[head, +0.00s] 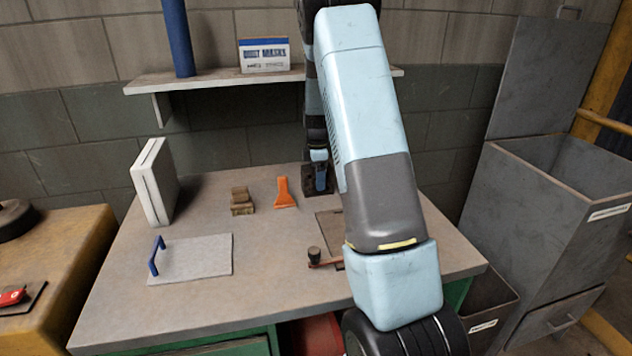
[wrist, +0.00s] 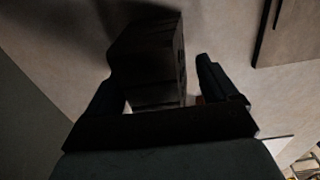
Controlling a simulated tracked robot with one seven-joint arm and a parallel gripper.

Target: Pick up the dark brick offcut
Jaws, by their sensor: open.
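The dark brick offcut (wrist: 148,58) fills the middle of the wrist view, a dark block standing between my two fingers. In the head view it is a dark block (head: 310,182) on the bench, partly hidden by my gripper (head: 320,172). My gripper points down at it. In the wrist view my gripper (wrist: 158,82) is open, with one finger beside each side of the offcut. The left finger is very dark and close to the offcut; contact is unclear. A gap shows between the offcut and the right finger.
On the bench (head: 200,305), an orange scraper (head: 284,193) and brown blocks (head: 242,201) lie left of the offcut. A white case (head: 152,183) and a grey blue-handled plate (head: 195,258) are further left. A shelf (head: 215,80) is behind; a grey bin (head: 540,210) stands right.

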